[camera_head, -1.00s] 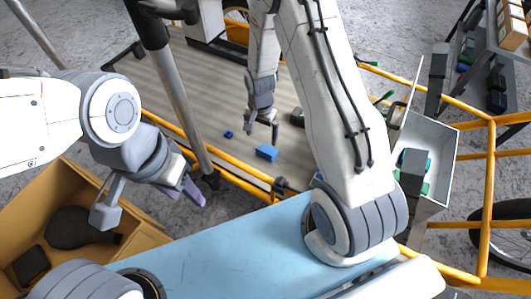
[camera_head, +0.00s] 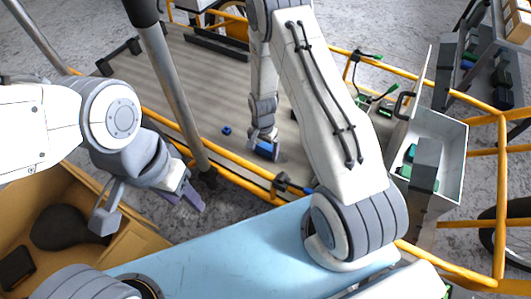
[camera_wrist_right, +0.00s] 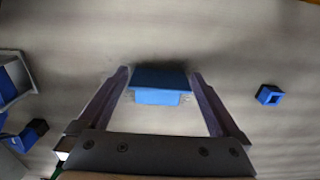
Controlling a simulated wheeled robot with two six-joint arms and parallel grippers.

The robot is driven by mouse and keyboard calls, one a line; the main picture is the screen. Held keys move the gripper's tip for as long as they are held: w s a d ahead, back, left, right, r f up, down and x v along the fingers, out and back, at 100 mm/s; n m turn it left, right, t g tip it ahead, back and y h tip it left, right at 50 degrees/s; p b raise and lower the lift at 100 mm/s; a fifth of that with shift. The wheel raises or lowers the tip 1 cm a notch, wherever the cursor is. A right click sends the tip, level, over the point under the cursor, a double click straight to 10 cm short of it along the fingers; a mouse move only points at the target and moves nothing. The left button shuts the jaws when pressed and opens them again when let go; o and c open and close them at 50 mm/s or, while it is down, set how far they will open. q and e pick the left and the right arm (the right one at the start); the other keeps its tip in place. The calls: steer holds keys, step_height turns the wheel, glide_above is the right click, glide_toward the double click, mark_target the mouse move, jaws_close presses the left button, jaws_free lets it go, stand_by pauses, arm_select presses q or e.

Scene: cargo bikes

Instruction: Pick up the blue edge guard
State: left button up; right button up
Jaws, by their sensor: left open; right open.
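The blue edge guard (camera_head: 265,150) lies on the grey wooden cargo deck (camera_head: 205,75), inside the yellow rail. In the right wrist view the guard (camera_wrist_right: 160,84) sits between the two purple fingers, with a gap on each side. My right gripper (camera_head: 262,139) is open and low over the deck at the guard; it partly hides the guard in the head view. Whether a finger touches it I cannot tell. My left gripper (camera_head: 183,191) is open and empty, above the area between the cardboard box and the rail.
A small blue hollow block (camera_head: 227,131) lies left of the guard; it also shows in the wrist view (camera_wrist_right: 269,94). A grey pole (camera_head: 178,90) and yellow rail (camera_head: 235,173) stand close by. A white bin (camera_head: 455,165) is at right, a cardboard box (camera_head: 130,247) at lower left.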

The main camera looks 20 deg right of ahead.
steer(key=c, duration=1.1)
steer(key=shift+o, duration=0.2)
steer(key=shift+r, duration=0.1)
